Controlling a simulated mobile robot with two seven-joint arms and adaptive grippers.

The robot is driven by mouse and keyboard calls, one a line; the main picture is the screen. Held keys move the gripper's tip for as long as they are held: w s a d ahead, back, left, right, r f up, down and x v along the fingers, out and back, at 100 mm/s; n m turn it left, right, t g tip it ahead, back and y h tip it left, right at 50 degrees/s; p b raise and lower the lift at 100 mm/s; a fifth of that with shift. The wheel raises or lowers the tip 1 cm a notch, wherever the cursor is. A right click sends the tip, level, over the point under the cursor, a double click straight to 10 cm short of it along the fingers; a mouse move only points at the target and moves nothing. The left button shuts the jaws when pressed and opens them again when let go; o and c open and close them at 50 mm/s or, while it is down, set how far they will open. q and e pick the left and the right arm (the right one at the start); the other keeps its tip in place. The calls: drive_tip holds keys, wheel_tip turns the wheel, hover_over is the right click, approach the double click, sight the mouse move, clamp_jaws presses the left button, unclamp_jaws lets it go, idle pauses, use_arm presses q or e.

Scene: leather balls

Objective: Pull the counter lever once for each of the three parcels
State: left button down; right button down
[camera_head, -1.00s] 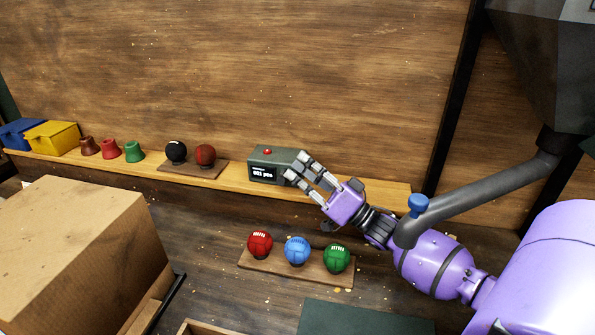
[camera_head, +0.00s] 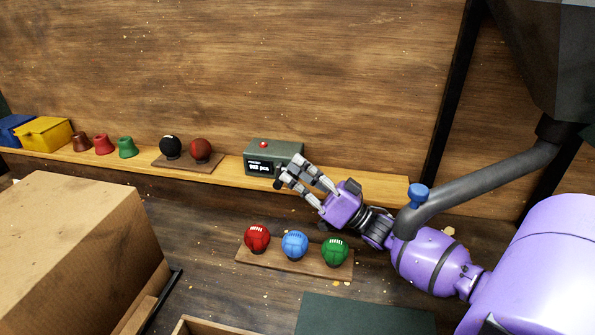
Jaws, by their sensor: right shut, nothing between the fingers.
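The counter (camera_head: 262,150) is a dark green-grey box on the back shelf, with a red knob on top and a small lit display (camera_head: 258,166) on its front. The display's digits are too blurred to read surely. My right gripper (camera_head: 289,172) is shut and empty, its fingertips in front of the counter's right front corner. I cannot tell whether they touch it. No lever can be made out; the fingers cover that corner. A large cardboard box (camera_head: 70,250) stands at the front left; I cannot tell whether it is one of the parcels. My left gripper is not in view.
The shelf (camera_head: 225,177) also bears blue and yellow boxes (camera_head: 45,133), several small coloured cones (camera_head: 102,144), and a black and a brown-red ball on a stand. Below, red, blue and green balls (camera_head: 295,245) sit on a wooden board near my right wrist.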

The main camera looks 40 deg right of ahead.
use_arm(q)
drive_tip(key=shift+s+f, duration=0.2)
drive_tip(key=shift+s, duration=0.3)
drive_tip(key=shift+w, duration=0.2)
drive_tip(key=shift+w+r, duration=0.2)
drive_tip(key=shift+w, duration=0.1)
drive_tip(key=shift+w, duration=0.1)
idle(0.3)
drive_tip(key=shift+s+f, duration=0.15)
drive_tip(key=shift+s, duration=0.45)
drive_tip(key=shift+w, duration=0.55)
